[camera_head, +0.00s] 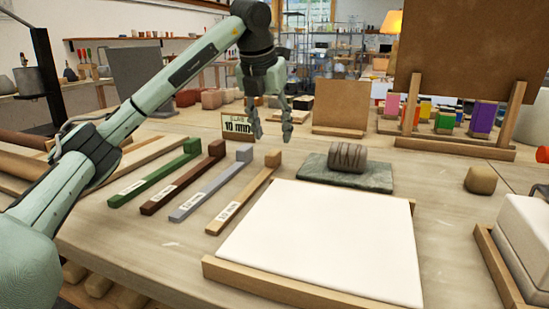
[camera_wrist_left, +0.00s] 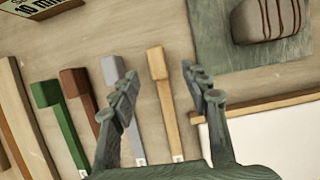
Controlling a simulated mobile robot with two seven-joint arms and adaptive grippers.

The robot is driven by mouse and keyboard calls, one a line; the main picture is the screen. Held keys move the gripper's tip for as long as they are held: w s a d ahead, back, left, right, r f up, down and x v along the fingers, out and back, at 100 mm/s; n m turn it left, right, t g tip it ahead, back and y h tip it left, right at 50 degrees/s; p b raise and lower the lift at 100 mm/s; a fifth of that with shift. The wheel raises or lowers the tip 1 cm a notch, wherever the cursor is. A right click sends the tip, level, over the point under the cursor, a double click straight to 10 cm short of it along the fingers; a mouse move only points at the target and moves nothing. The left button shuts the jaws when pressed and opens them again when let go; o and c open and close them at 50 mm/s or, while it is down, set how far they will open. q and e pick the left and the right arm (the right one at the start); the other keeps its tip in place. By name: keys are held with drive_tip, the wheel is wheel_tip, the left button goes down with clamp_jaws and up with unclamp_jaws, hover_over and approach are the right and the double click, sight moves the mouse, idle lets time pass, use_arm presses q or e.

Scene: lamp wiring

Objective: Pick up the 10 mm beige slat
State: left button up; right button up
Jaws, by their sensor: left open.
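The beige slat (camera_head: 240,196) lies on the table as the rightmost of a row of slats, with a raised block at its far end and a white label near its near end. My left gripper (camera_head: 272,133) is open and empty, above the table near the far end of this slat. In the left wrist view, the beige slat (camera_wrist_left: 167,107) shows between the two spread fingers of the gripper (camera_wrist_left: 159,75), with no visible contact. The near end is partly cut off there by the gripper body. A card (camera_head: 237,127) reading "10 mm" stands behind the row.
Grey (camera_head: 207,190), brown (camera_head: 182,180) and green (camera_head: 152,174) slats lie left of the beige one. A white slab (camera_head: 322,237) with a wooden front edge is close on its right. A grooved clay block (camera_head: 347,157) sits on a green-grey stone slab (camera_head: 345,177) behind.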

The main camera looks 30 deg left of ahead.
sight(272, 153)
use_arm(q)
drive_tip(key=x, duration=0.4)
drive_tip(key=s+x, duration=0.1)
drive_tip(key=x, duration=0.2)
drive_tip(key=shift+w+a+f, duration=0.1)
drive_tip(key=shift+a+f, duration=0.05)
drive_tip(key=shift+f, duration=0.1)
drive_tip(key=shift+c, duration=0.4)
drive_tip(key=shift+r, duration=0.1)
clamp_jaws()
